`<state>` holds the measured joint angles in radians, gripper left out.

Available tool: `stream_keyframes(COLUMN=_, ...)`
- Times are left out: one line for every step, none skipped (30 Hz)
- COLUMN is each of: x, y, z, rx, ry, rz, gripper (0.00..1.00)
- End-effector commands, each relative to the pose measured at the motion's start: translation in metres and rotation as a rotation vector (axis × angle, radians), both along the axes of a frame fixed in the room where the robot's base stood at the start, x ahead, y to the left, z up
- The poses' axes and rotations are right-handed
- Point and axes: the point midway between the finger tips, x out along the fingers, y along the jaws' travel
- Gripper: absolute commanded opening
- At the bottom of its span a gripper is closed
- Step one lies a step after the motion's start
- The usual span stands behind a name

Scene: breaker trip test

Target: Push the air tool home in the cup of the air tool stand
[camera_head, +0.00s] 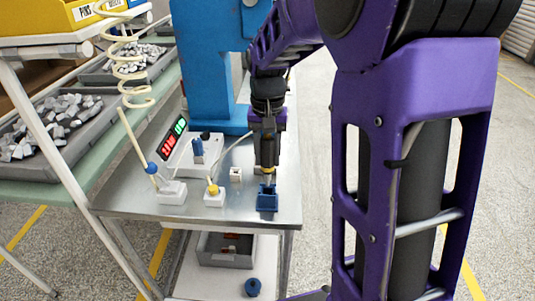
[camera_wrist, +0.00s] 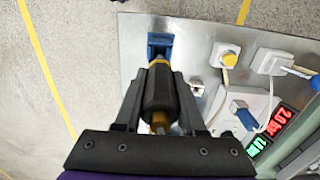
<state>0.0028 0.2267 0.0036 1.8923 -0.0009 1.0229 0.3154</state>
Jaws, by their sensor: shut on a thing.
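The air tool (camera_wrist: 159,88) is dark with brass-yellow ends, and my gripper (camera_wrist: 158,105) is shut around its body in the wrist view. In the head view my gripper (camera_head: 267,150) holds the tool (camera_head: 267,172) upright, its yellow lower end down. The blue air tool stand (camera_head: 267,203) is on the steel table near its front right corner. The tool's lower end is at the mouth of the stand's cup; how deep it sits cannot be told. In the wrist view the stand (camera_wrist: 158,39) shows just beyond the tool's tip.
Left of the stand are a small white block (camera_head: 236,174), a white box with a yellow knob (camera_head: 214,196) and a white base with a blue-collared rod (camera_head: 171,193). Behind them are a white unit with red and green displays (camera_head: 175,136) and a blue column (camera_head: 208,70).

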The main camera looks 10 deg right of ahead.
Motion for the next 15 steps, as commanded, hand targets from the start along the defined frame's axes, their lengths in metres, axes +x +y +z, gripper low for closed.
stream_keyframes(x=0.0002, y=0.0000, z=0.0004, rx=0.000, ry=-0.001, rz=0.000, gripper=0.00)
stream_keyframes(x=0.0003, y=0.0000, z=0.0003, rx=0.000, ry=-0.001, rz=0.000, gripper=0.00)
stream_keyframes(x=0.0003, y=0.0000, z=0.0000, rx=0.000, ry=-0.001, rz=0.000, gripper=0.00)
stream_keyframes(x=0.0002, y=0.0000, z=-0.0003, rx=0.000, ry=-0.001, rz=0.000, gripper=0.00)
stream_keyframes(x=0.0003, y=0.0000, z=-0.0007, rx=0.000, ry=-0.001, rz=0.000, gripper=0.00)
stream_keyframes(x=0.0002, y=0.0000, z=-0.0015, rx=0.000, ry=-0.001, rz=0.000, gripper=0.00)
stream_keyframes(x=0.0002, y=-0.0001, z=-0.0022, rx=0.000, ry=-0.001, rz=0.000, gripper=0.00)
stream_keyframes(x=0.0002, y=0.0000, z=-0.0029, rx=0.000, ry=-0.001, rz=0.000, gripper=0.00)
stream_keyframes(x=0.0002, y=-0.0001, z=-0.0039, rx=0.000, ry=-0.001, rz=0.000, gripper=0.00)
stream_keyframes(x=0.0002, y=-0.0001, z=-0.0048, rx=0.000, ry=-0.001, rz=0.000, gripper=0.00)
stream_keyframes(x=0.0002, y=-0.0001, z=-0.0056, rx=0.000, ry=-0.001, rz=0.000, gripper=0.00)
stream_keyframes(x=0.0002, y=-0.0001, z=-0.0066, rx=0.000, ry=-0.001, rz=0.000, gripper=0.00)
stream_keyframes(x=0.0001, y=0.0000, z=-0.0073, rx=0.000, ry=-0.001, rz=0.000, gripper=0.00)
stream_keyframes(x=0.0002, y=-0.0001, z=-0.0081, rx=0.000, ry=-0.001, rz=0.000, gripper=0.00)
stream_keyframes(x=0.0002, y=-0.0001, z=-0.0091, rx=0.000, ry=-0.001, rz=0.000, gripper=0.00)
